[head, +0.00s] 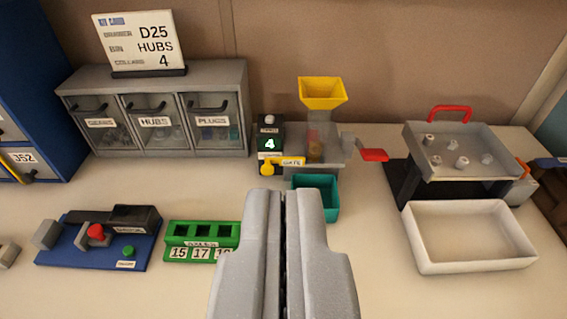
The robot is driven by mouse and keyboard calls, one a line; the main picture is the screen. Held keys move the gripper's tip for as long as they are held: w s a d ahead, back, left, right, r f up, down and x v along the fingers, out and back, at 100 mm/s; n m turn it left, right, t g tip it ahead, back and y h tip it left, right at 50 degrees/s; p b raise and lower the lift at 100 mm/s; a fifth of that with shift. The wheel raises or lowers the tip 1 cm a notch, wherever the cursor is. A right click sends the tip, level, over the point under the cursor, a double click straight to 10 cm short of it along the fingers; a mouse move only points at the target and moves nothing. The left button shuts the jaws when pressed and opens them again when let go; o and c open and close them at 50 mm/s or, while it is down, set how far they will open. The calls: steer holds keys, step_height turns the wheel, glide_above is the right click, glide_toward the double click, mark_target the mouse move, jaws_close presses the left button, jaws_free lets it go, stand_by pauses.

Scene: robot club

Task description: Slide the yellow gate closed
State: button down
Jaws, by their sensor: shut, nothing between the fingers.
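The yellow gate (284,163) is a small yellow slide with a label, at the lower front of the hopper machine in the back middle. Its round yellow knob (267,169) sticks out on the left, below a black counter box (269,140) showing 4. The machine has a yellow hopper (322,92) on top and a red-handled crank (373,155) on the right. A teal bin (317,197) stands below it. My gripper (284,195) is shut and empty, in front of the machine and apart from the gate in the picture. I cannot tell how far the gate is slid.
A grey drawer cabinet (160,75) with a sign stands back left. A blue-based device (98,245) and a green tray (203,234) lie front left. A white bin (470,236) and a grey tray on a stand (457,150) are right. Bare table lies left of the machine.

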mark_target(267, 171)
steer(key=c, duration=1.8)
jaws_free()
steer(key=o, duration=0.5)
steer(key=shift+w+p, duration=0.35)
steer(key=shift+o, duration=0.2)
steer(key=a+f+p+x, duration=0.1)
steer(key=a+p+x, duration=0.1)
steer(key=p+x, duration=0.7)
steer(key=w+f, duration=0.1)
steer(key=w, duration=0.1)
steer(key=shift+w+f+g, duration=0.2)
steer(key=shift+w+g, duration=0.2)
steer(key=w+a+f+p, duration=0.1)
steer(key=w+f+p, duration=0.5)
steer(key=p, duration=0.2)
step_height(267, 171, down, 12)
steer(key=s+g+p, duration=0.1)
steer(key=s+p, duration=0.1)
steer(key=p, duration=1.4)
steer(key=shift+p+x, duration=0.65)
steer(key=shift+x, duration=6.1)
steer(key=shift+c, duration=0.3)
